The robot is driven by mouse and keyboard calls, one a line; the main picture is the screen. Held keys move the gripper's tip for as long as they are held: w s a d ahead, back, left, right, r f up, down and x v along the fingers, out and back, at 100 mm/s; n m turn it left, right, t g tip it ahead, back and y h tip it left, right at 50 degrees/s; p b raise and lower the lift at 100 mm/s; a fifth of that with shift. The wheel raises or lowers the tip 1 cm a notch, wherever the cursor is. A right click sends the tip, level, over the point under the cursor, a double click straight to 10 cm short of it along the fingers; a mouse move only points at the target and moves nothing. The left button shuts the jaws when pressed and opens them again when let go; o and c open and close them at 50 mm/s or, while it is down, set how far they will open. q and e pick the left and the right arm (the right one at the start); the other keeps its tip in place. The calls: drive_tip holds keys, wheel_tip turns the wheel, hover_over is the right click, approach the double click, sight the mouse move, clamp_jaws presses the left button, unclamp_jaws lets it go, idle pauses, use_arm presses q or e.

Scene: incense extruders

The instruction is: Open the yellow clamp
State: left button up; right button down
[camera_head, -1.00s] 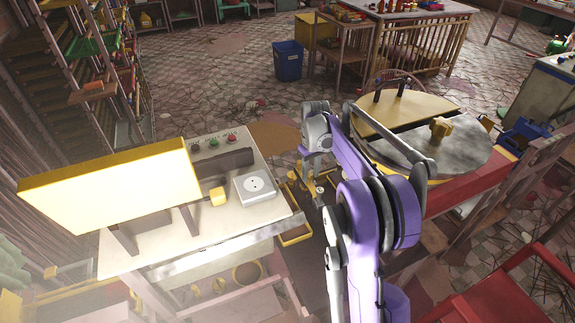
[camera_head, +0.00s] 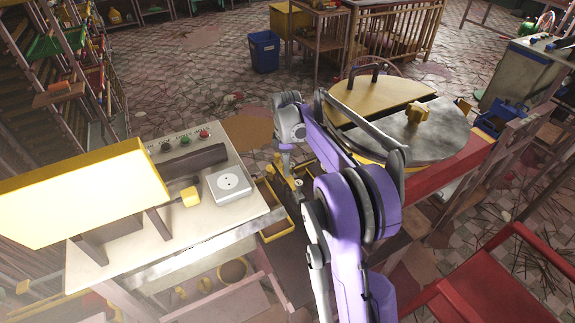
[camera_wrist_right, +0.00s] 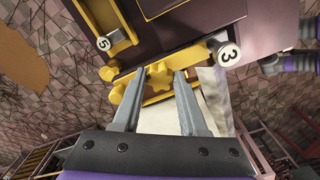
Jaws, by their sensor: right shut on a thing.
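In the right wrist view, a yellow star-shaped knob (camera_wrist_right: 158,76) sits on a yellow clamp bar (camera_wrist_right: 124,88) at the edge of a dark box-like machine (camera_wrist_right: 190,25). My right gripper (camera_wrist_right: 158,78) is shut on the knob, with one grey finger on each side of it. In the head view, my right gripper (camera_head: 287,165) points down beside the control table, and my purple arm partly hides the machine. The clamp is too small and covered there to make out how far it is open. My left gripper is not in view.
A control table (camera_head: 125,260) with a yellow panel (camera_head: 80,195) and white socket box (camera_head: 230,184) stands left. A round drum (camera_head: 440,135) and red chair (camera_head: 465,290) are right.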

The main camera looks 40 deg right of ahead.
drive_tip(key=n, duration=0.3)
drive_tip(key=shift+w+a+f+n, duration=0.15)
drive_tip(key=shift+a+n, duration=0.1)
drive_tip(key=shift+n, duration=0.15)
drive_tip(key=n, duration=0.3)
drive_tip(key=shift+n, duration=0.3)
drive_tip(key=n, duration=0.6)
drive_tip(key=shift+n, duration=0.3)
